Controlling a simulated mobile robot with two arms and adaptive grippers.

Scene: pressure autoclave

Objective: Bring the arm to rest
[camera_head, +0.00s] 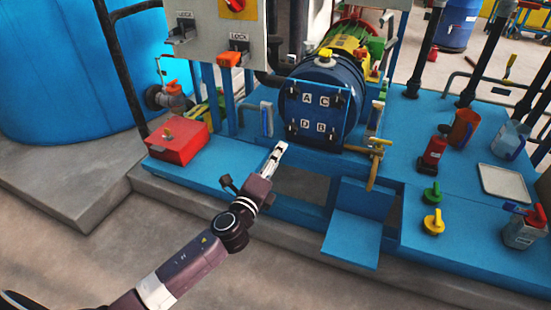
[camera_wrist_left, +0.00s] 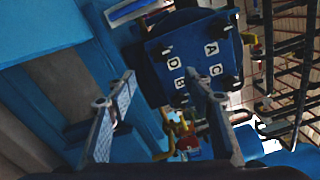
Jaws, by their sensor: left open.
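My left arm comes in from the bottom left of the head view and reaches toward the autoclave. My left gripper (camera_head: 277,152) is just in front of and below the blue autoclave door (camera_head: 318,110), to its left, and appears apart from it. In the left wrist view the gripper (camera_wrist_left: 168,88) has its two fingers spread with nothing between them. The door, with plates marked A, B, C and D, shows beyond the fingertips (camera_wrist_left: 196,62). My right gripper is not in view.
A red box (camera_head: 178,142) sits left on the blue platform (camera_head: 215,178). A brass valve (camera_head: 376,160) is right of the door. Yellow (camera_head: 433,222) and green (camera_head: 431,193) knobs, a tray (camera_head: 502,182) and containers stand further right. The floor at lower left is clear around my arm.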

